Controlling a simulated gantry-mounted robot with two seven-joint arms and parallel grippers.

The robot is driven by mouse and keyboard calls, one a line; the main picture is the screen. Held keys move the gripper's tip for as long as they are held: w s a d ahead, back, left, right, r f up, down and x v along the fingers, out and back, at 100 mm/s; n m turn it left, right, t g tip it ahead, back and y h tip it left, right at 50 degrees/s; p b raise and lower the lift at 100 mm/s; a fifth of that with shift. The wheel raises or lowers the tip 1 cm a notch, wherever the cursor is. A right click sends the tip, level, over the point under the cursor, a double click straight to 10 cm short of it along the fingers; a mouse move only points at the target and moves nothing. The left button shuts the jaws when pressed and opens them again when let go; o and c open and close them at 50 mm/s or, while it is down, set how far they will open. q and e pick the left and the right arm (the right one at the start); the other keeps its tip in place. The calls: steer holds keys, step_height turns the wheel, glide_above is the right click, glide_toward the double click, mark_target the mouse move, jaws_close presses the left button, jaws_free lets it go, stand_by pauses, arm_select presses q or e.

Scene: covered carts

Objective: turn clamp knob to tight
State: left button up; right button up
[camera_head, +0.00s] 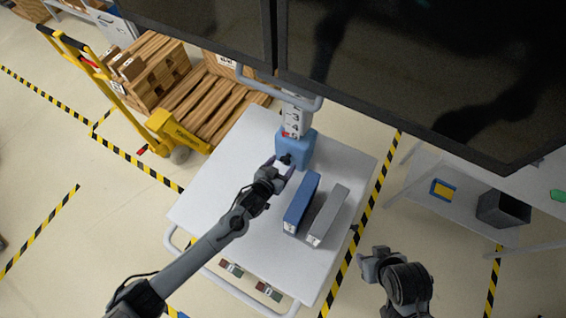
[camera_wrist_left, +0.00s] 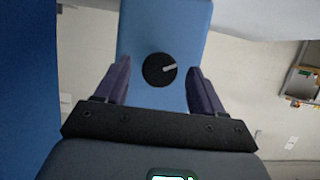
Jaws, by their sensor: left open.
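The clamp knob (camera_wrist_left: 159,70) is a black round dial with a pale pointer line, on the face of a blue block (camera_wrist_left: 196,30). In the left wrist view the pointer runs from near the middle toward the right and slightly up. In the head view the knob (camera_head: 286,158) is a small dark spot on the blue block (camera_head: 305,148) at the back of the cart. My left gripper (camera_wrist_left: 159,78) is open, its two purple fingers on either side of the knob with gaps; contact is not visible. My right gripper (camera_head: 374,262) is at the lower right, away from the cart; its jaw opening is unclear.
A blue box (camera_head: 301,203) and a grey box (camera_head: 327,216) stand on the white cart top (camera_head: 220,190), right of my left gripper. A numbered white post (camera_head: 294,116) rises behind the block. Dark panels (camera_head: 420,60) overhang the back. The cart's left side is clear.

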arm_select(q)
steer(key=shift+w+d+f, duration=0.25)
steer(key=shift+w+d, duration=0.05)
steer(key=shift+w, duration=0.25)
steer(key=c, duration=1)
steer(key=shift+c, duration=0.2)
steer(key=shift+m+t+y, duration=0.4)
steer(key=shift+m+y, duration=0.4)
steer(key=shift+m, duration=0.3)
steer(key=shift+d+m+t+y+b, duration=0.1)
steer(key=shift+m+t+y+b, duration=0.45)
steer(key=shift+m, duration=0.65)
